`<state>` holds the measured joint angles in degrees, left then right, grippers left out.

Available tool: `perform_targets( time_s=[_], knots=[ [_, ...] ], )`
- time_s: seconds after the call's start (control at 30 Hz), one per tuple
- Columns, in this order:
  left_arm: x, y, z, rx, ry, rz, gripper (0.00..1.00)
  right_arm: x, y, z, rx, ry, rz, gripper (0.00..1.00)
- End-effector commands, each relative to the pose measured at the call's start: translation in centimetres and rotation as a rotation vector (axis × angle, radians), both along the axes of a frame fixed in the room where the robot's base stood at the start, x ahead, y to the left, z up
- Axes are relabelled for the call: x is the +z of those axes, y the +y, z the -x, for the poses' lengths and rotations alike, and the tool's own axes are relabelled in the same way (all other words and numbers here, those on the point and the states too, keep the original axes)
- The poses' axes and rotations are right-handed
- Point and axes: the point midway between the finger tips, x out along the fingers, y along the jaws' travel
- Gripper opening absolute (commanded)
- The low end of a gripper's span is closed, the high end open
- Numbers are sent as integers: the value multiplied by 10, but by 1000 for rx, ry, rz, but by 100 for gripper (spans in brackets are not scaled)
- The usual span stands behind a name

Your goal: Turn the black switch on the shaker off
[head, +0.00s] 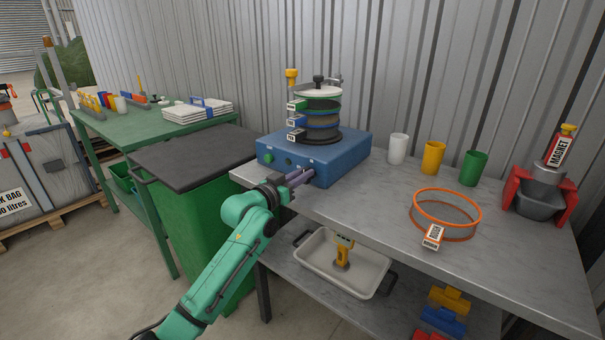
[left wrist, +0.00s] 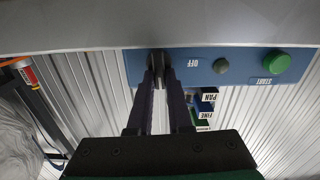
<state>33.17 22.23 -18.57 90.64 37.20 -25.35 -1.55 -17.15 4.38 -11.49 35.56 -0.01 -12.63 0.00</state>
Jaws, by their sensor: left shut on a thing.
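The shaker is a blue box (head: 345,157) on the grey bench, with a stack of round sieves (head: 320,110) on top. My left gripper (head: 312,174) is at the right part of its front panel. In the left wrist view, the picture is upside down and the gripper (left wrist: 158,80) is shut on the black switch (left wrist: 158,58), between its fingertips. The word OFF (left wrist: 194,63) is printed beside the switch. A dark round button (left wrist: 221,66) and a green START button (left wrist: 278,62) are farther along the panel. The switch's exact angle is hard to tell. My right gripper is not in view.
White, yellow and green cups (head: 434,157) stand right of the shaker. An orange-rimmed sieve (head: 446,191) and a red holder (head: 566,205) are farther right. A green bin (head: 200,205) with a dark lid stands left of the bench. A white tray (head: 318,283) is on the lower shelf.

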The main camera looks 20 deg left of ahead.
Motion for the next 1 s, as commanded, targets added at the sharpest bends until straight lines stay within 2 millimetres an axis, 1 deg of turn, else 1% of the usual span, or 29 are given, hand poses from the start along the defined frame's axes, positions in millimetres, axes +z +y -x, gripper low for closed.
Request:
perform_targets(
  time_s=[0.03,0.27,0.5,1.0],
  knots=[
    [2,0,0,0,9,21,0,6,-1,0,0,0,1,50],
    [4,2,-1,0,68,169,0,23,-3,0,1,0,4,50],
    [3,4,-2,1,149,375,0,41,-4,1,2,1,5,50],
    [-2,8,-3,0,324,818,0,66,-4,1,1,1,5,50]
  ],
)
